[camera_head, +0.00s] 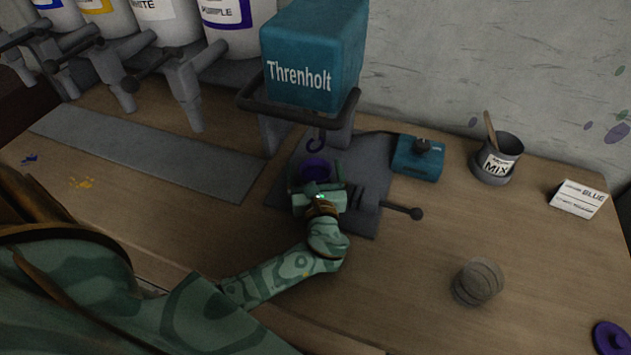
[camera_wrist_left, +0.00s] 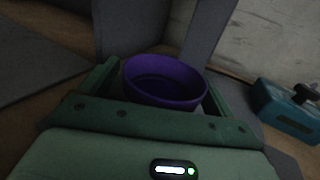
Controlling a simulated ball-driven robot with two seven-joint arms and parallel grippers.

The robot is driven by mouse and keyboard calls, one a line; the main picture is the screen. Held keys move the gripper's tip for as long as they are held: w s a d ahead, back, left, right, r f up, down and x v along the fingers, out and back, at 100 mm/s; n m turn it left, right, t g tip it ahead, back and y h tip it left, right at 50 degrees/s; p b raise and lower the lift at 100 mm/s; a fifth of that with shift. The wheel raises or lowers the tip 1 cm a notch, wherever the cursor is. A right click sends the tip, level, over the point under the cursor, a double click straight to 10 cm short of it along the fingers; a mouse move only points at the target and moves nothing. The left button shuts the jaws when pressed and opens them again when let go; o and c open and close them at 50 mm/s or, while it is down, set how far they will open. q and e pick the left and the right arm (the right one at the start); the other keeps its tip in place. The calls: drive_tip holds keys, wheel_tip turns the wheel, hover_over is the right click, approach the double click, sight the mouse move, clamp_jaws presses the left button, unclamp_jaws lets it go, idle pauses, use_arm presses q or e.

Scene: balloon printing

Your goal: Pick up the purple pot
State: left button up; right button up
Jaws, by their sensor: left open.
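The purple pot (camera_head: 315,168) stands upright on the grey base plate of the Threnholt machine, below its hook. In the left wrist view the pot (camera_wrist_left: 165,84) shows its round rim and dark, empty-looking inside. My left gripper (camera_head: 319,182) is at the near side of the pot. In the left wrist view its two open fingers (camera_wrist_left: 163,84) stand on either side of the pot, with the pot between them. I cannot tell whether the fingers touch it. The pot's lower near side is hidden by the gripper body. My right gripper is not in view.
The teal Threnholt box (camera_head: 313,60) overhangs the pot. A lever with a dark knob (camera_head: 416,213) sticks out at right, near a teal control box (camera_head: 418,158). A MIX can (camera_head: 495,160), a card (camera_head: 578,198), a clear jar (camera_head: 477,283) and a purple lid (camera_head: 610,338) stand further right.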

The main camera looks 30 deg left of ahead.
use_arm(q)
drive_tip(key=c, duration=1.2)
drive_tip(key=shift+o, duration=0.2)
